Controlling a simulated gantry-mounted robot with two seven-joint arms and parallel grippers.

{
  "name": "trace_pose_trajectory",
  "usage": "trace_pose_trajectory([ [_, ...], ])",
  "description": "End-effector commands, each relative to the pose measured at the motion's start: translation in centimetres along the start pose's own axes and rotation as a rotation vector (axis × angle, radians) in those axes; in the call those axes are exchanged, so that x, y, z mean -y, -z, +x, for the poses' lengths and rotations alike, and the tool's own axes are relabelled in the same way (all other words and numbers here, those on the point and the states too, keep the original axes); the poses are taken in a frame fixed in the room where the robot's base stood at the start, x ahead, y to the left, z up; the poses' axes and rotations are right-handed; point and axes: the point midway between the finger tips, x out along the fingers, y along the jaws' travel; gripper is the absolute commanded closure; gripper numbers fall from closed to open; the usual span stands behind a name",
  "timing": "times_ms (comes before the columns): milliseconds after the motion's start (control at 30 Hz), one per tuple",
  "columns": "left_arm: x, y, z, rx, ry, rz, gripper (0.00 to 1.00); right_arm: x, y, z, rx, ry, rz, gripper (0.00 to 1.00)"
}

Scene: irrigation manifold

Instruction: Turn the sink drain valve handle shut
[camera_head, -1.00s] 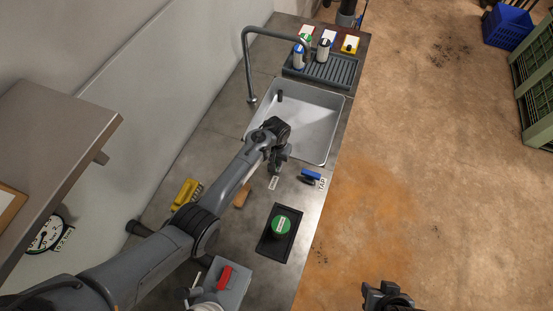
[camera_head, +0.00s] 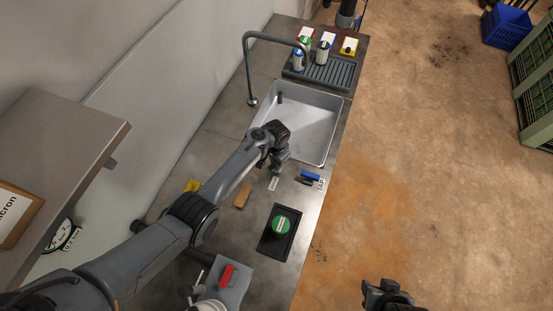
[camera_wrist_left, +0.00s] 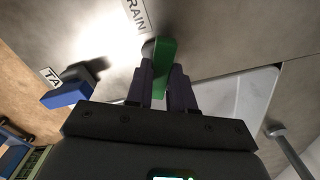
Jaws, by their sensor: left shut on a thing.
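The drain valve handle (camera_wrist_left: 164,55) is a green lever beside a white label reading "RAIN" (camera_wrist_left: 136,14), its first letter cut off, in the left wrist view. My left gripper (camera_wrist_left: 161,76) is shut on this handle, with one dark finger on each side of it. In the head view my left gripper (camera_head: 277,163) is at the near edge of the sink (camera_head: 318,110), and it mostly hides the handle. My right gripper (camera_head: 387,296) is at the bottom edge, away from the counter, and its fingers are unclear.
A blue tap handle (camera_head: 310,175) with a "TAP" label is right of the drain handle. A green round item (camera_head: 281,226) sits on a black tray (camera_head: 267,245). A curved faucet (camera_head: 247,70) and bottles on a rack (camera_head: 338,72) are farther back. A brown block (camera_head: 243,196) lies beside my arm.

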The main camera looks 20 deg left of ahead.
Motion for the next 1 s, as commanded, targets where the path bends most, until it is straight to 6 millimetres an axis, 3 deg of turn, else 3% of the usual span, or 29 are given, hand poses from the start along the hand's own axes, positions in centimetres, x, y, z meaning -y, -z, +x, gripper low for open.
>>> trace_pose_trajectory([
  [400, 0.10, 0.02, -0.08, 0.001, 0.001, 0.398, 1.00, 0.00, 0.25, -0.74, 0.000, 0.001, 0.002, 0.57],
  [1000, 0.05, 0.03, 0.06, 0.001, 0.001, 0.926, 1.00, -0.20, -0.04, -0.05, 0.002, -0.006, -0.008, 0.57],
])
